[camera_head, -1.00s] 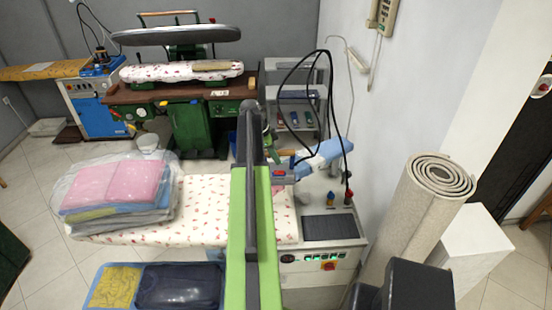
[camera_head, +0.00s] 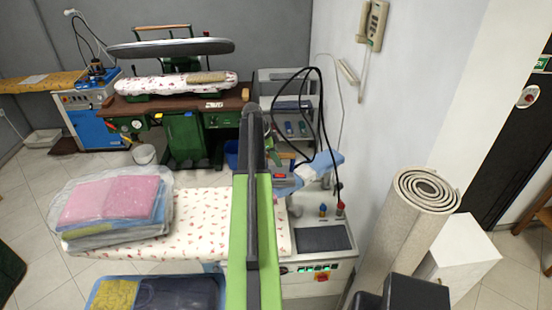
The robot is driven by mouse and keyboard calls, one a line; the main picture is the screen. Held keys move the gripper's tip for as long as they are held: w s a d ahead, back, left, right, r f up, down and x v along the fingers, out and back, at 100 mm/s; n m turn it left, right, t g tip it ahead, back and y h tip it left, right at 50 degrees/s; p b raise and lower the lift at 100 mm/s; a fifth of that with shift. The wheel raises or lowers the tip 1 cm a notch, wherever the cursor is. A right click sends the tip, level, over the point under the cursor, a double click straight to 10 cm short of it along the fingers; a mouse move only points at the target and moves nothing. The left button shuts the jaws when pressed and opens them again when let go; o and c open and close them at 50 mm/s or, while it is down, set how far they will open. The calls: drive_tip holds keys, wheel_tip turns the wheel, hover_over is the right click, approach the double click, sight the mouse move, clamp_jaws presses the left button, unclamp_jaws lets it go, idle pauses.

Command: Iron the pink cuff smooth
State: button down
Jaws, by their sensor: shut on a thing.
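My green and dark grey arm rises through the middle of the view and hides much of what lies behind it. My gripper (camera_head: 270,153) is mostly hidden behind it, shut on the iron (camera_head: 286,180), a grey body with a red spot and a black hose. The iron is at the left end of a light blue garment (camera_head: 322,171) lying above the steam unit. I cannot make out a pink cuff there; the iron and arm may cover it. Whether the iron touches the cloth is unclear.
A flower-print board (camera_head: 200,228) carries bagged folded laundry (camera_head: 110,208), pink on top, at its left. A blue crate (camera_head: 155,292) stands in front. The steam unit (camera_head: 322,240), wall and rolled carpet (camera_head: 415,225) bound the right. Black hoses (camera_head: 322,115) loop overhead.

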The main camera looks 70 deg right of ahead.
drive_tip(key=shift+r+p, duration=1.05)
drive_tip(key=shift+r, duration=0.4)
drive_tip(key=shift+f, duration=0.1)
drive_tip(key=shift+w, duration=0.15)
